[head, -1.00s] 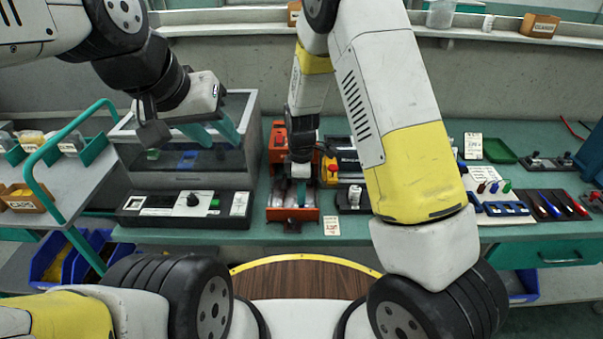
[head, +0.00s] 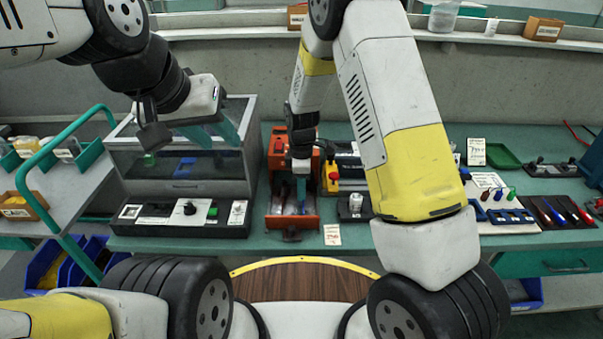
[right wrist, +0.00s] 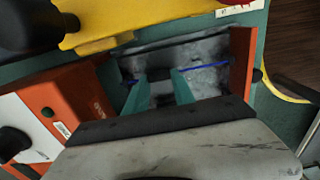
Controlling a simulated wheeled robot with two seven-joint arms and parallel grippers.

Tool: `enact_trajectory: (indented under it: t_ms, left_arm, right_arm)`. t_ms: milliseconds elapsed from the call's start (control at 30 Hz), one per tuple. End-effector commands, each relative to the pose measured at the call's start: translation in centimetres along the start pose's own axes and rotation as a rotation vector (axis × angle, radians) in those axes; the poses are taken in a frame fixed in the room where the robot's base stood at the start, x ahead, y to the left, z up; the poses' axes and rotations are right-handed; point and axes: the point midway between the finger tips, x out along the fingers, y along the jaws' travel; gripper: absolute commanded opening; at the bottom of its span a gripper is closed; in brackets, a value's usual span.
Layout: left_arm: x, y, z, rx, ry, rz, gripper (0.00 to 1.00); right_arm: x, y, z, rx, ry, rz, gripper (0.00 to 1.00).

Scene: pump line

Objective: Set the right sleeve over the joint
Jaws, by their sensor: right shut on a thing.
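My right gripper (head: 300,192) reaches down into the orange machine (head: 277,162) at the middle of the bench. In the right wrist view its teal fingers (right wrist: 160,84) are shut on a small dark piece, apparently the sleeve (right wrist: 159,74), mostly hidden between them. A thin blue wire (right wrist: 207,66) runs across the machine's grey bed (right wrist: 205,49) and shows on both sides of the fingers. The joint itself cannot be made out. My left gripper (head: 212,134) is open and empty, in front of the clear-fronted cabinet (head: 236,183).
A yellow box with a red button (head: 332,177) stands close right of the machine. Beside it is a black block with a white cup (head: 355,201). A black control panel (head: 180,222) lies to the left. Tools on a dark mat (head: 560,211) lie far right.

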Motion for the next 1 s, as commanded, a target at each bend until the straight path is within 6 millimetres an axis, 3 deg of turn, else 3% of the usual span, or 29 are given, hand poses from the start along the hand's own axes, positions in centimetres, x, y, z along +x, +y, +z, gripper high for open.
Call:
enact_trajectory:
  t_ms: [133,167,267,667,1000]
  left_arm:
    - [0.0,0.0,0.0,0.000,0.001,0.000,0.37]
    - [0.0,0.0,0.0,0.000,0.001,0.000,0.37]
    - [0.0,0.0,0.0,0.000,0.001,0.000,0.37]
    - [0.0,0.0,0.0,0.000,0.000,0.000,0.37]
    - [0.0,0.0,0.0,0.000,0.000,0.000,0.37]
  right_arm:
    - [-0.1,0.1,-0.1,0.000,0.001,0.003,0.00]
    - [-0.1,0.1,-0.1,0.000,0.001,0.003,0.32]
    - [-0.1,0.1,-0.1,0.000,0.001,0.003,0.52]
    - [-0.7,0.0,-0.1,0.000,0.002,0.003,0.53]
    - [-6.1,0.1,-0.1,-0.001,0.003,0.005,0.53]
